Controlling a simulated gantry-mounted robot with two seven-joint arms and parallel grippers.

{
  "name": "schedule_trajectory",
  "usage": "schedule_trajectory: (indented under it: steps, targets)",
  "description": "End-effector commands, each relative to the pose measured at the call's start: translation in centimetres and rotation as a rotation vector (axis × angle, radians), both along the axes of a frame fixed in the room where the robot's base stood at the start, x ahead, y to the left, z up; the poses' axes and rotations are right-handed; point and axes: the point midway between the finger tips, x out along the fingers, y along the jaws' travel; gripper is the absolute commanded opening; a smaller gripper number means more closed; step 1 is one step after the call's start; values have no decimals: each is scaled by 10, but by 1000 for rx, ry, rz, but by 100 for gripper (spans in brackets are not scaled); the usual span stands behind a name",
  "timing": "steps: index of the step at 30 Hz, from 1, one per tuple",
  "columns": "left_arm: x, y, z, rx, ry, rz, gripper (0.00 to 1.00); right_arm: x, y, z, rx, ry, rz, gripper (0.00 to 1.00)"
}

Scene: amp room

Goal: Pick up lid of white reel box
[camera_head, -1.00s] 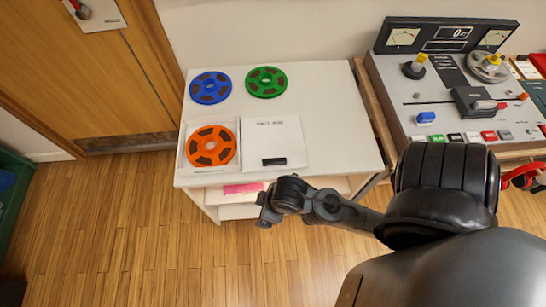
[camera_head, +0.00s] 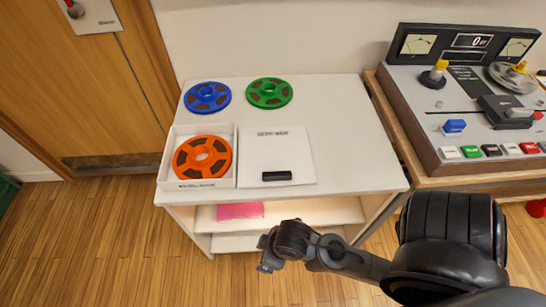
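The white lid (camera_head: 283,144) lies flat on the white shelf unit's top, with a black handle (camera_head: 277,176) near its front edge and small dark lettering near its back edge. Directly left of it is the open white reel box (camera_head: 228,179), with an orange reel (camera_head: 202,157) inside. My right gripper (camera_head: 265,257) is in front of the shelf unit, lower in the picture than the lid and apart from it. Its fingers are small and dark, so whether they are open or shut is unclear. My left gripper is out of view.
A blue reel (camera_head: 208,97) and a green reel (camera_head: 269,93) lie behind the box and lid. A pink item (camera_head: 240,210) is on the lower shelf. A tape machine (camera_head: 470,110) stands at the right. The tabletop (camera_head: 350,150) right of the lid is bare.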

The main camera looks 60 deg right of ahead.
Motion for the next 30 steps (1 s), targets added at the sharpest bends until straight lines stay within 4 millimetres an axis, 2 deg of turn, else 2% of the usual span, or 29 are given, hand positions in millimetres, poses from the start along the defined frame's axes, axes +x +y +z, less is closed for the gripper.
schedule_trajectory:
  steps: [13, 24, 30]
  targets:
    - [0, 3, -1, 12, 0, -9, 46, 0, 0, 0, 0, 0, 0, 90]
    - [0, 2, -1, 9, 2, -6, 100, 0, 0, -1, 0, 1, 0, 90]
    - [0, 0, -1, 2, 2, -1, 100, 0, 0, -1, 0, 2, 0, 90]
